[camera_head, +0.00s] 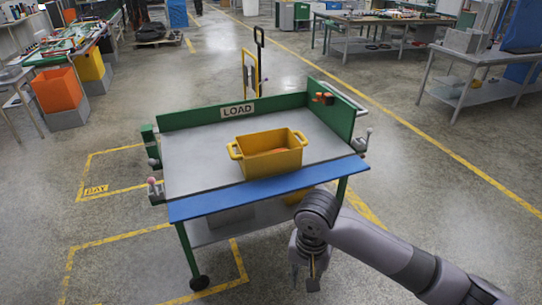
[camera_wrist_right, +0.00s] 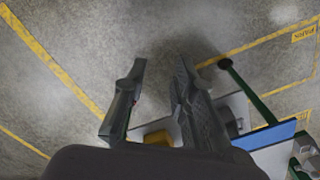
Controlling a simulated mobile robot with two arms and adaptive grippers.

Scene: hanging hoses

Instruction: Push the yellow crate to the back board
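The yellow crate (camera_head: 272,164) stands upright near the middle of the grey table top (camera_head: 196,166) in the head view, with something orange inside. The green back board (camera_head: 187,118) with a LOAD label runs along the far edge. A strip of grey table shows between crate and board. My right gripper (camera_head: 305,283) hangs in front of the table's near edge, lower right of the crate and apart from it. In the right wrist view its fingers (camera_wrist_right: 159,72) are spread with nothing between their tips. My left gripper is not in view.
A blue strip (camera_head: 265,187) edges the table's front. A green side board (camera_head: 331,110) with an orange item (camera_head: 323,98) closes the right side. Small clamp-like fittings (camera_head: 155,190) sit at the left edge. A yellow item (camera_wrist_right: 157,138) shows behind the fingers. Floor around is open.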

